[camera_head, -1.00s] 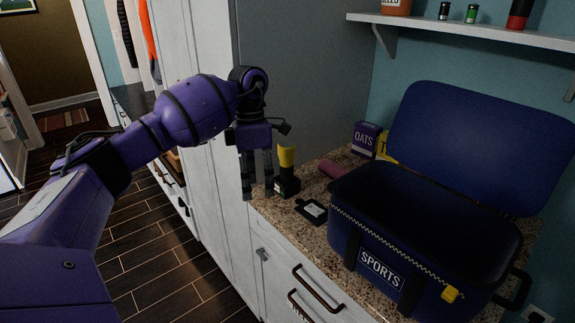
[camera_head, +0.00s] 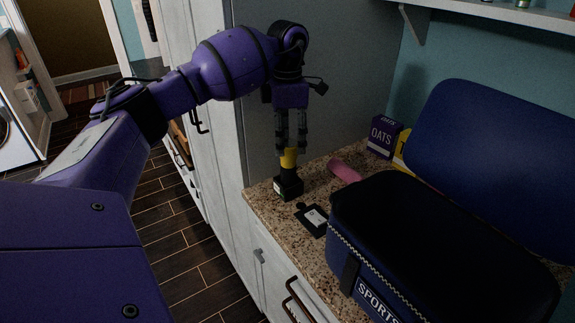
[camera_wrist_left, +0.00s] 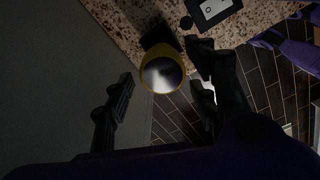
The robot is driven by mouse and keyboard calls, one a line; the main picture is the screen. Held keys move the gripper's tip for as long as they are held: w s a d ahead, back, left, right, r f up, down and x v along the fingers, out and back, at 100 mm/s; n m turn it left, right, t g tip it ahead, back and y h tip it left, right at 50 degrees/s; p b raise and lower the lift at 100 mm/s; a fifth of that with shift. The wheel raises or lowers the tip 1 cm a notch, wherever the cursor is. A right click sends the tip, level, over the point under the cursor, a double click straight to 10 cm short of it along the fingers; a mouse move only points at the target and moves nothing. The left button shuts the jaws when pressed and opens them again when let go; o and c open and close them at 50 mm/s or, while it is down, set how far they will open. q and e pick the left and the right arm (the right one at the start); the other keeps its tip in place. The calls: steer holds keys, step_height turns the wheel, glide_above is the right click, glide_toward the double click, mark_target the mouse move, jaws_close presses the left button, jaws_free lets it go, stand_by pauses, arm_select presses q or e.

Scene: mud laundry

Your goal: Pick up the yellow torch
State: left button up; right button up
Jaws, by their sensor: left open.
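The yellow torch (camera_head: 289,158) stands upright near the left end of the granite counter, its yellow head up and its black body (camera_head: 288,185) below. My left gripper (camera_head: 290,146) points straight down above it, open, with its fingertips at about the height of the yellow head. In the left wrist view the torch's round lens and yellow rim (camera_wrist_left: 162,74) face the camera and lie between the spread fingers of the left gripper (camera_wrist_left: 160,75). I cannot tell whether a finger touches it. My right gripper is not in view.
A navy sports bag (camera_head: 400,215) takes up the right of the counter (camera_head: 262,197). A black tag-like item (camera_head: 313,219) and a pink cylinder (camera_head: 344,171) lie near the torch. An oats box (camera_head: 383,139) stands behind. A tall grey cabinet side (camera_head: 330,100) is close behind the gripper.

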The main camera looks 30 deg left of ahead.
mark_target(288, 168)
arm_select(q)
step_height(288, 168, down, 3)
steer(key=shift+w+f, duration=0.1)
steer(key=shift+c, duration=0.3)
